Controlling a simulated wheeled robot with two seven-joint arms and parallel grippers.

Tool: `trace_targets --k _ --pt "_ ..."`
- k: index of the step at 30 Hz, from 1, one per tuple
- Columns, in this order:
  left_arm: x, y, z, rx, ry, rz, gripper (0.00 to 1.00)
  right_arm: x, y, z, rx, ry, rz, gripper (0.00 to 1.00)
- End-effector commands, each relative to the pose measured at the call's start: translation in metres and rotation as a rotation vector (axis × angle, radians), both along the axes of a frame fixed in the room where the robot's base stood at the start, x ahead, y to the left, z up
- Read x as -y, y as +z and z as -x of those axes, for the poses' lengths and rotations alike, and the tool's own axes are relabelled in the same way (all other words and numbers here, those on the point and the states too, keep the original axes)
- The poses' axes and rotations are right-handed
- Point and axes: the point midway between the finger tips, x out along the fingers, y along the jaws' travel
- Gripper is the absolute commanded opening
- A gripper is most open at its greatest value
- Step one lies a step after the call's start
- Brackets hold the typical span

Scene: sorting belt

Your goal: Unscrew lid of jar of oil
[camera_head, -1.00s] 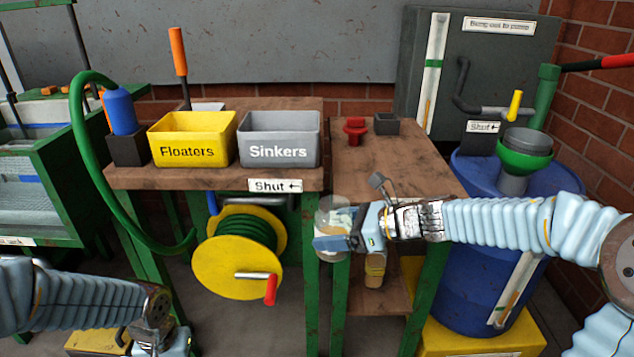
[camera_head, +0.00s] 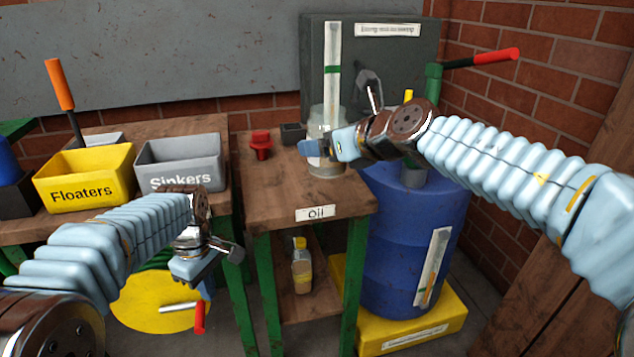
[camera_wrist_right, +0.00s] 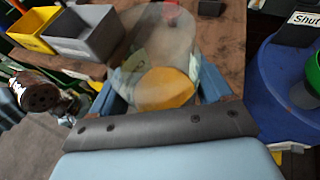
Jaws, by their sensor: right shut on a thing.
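A clear jar (camera_head: 327,163) is held at the right end of the small wooden table, upright or nearly so. My right gripper (camera_head: 325,148) is shut on it from the right. In the right wrist view the clear jar (camera_wrist_right: 160,55) sits between the fingers, with amber-yellow low in it. I cannot make out its lid. I cannot tell whether its base touches the tabletop. A bottle (camera_head: 301,268) with amber contents and a yellow cap stands on the shelf below. My left gripper (camera_head: 195,268) is in front of the bins, apart from the jar; its finger gap is unclear.
The small table (camera_head: 290,190) carries an "Oil" label, a red fitting (camera_head: 261,145) and a dark box (camera_head: 292,133). Yellow (camera_head: 85,185) and grey (camera_head: 180,160) bins stand left. A blue barrel (camera_head: 415,230) stands right. The table's middle is bare.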

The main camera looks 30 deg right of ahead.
Motion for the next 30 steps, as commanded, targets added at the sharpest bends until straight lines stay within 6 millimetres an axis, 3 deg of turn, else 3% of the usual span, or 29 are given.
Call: trace_targets --k 5,11,15,23,30 --pt "0.005 0.004 -0.001 0.000 0.011 0.001 0.00 0.015 -0.011 -0.025 -0.004 -0.012 -0.004 0.00" --pt "0.004 0.004 -0.001 0.001 0.009 0.001 0.00 0.044 -0.037 -0.074 -0.006 -0.013 -0.005 0.00" --pt "0.004 -0.004 -0.001 0.000 0.009 0.000 0.00 0.059 -0.069 -0.096 -0.006 -0.016 -0.004 0.00" --pt "0.004 -0.017 -0.001 0.001 0.008 0.001 0.00 0.069 -0.091 -0.114 -0.001 -0.013 -0.001 0.00" --pt "0.004 -0.041 -0.001 0.001 0.008 0.001 0.00 0.073 -0.127 -0.119 -0.001 -0.013 -0.003 0.00"
